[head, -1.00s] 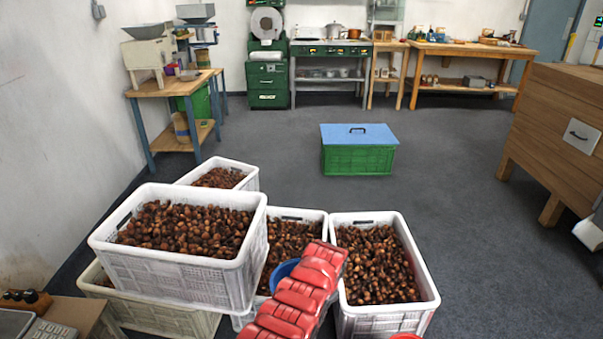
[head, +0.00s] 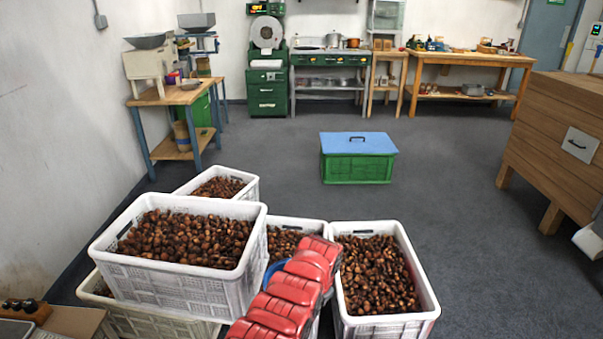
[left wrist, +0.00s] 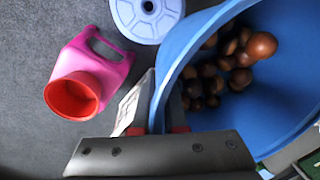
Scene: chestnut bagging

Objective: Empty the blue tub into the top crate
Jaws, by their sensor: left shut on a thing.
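The blue tub (head: 275,268) shows only in part in the head view, beside the stacked crates and mostly behind my red left arm. In the left wrist view the tub (left wrist: 182,52) is large, with several brown chestnuts (left wrist: 228,68) inside it. My left gripper (left wrist: 163,112) is shut on the tub's rim, one finger on each side of the wall. In the head view this gripper is hidden by its own arm. The top crate (head: 180,288) is white, stacked on another crate at left, and full of chestnuts. My right gripper is not in view.
White crates of chestnuts stand at right (head: 388,326), behind the arm (head: 297,222) and at the back left (head: 250,188). A blue-lidded green crate (head: 357,168) is on open floor. The left wrist view shows a pink jug (left wrist: 105,68) and a pale blue round object (left wrist: 148,28).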

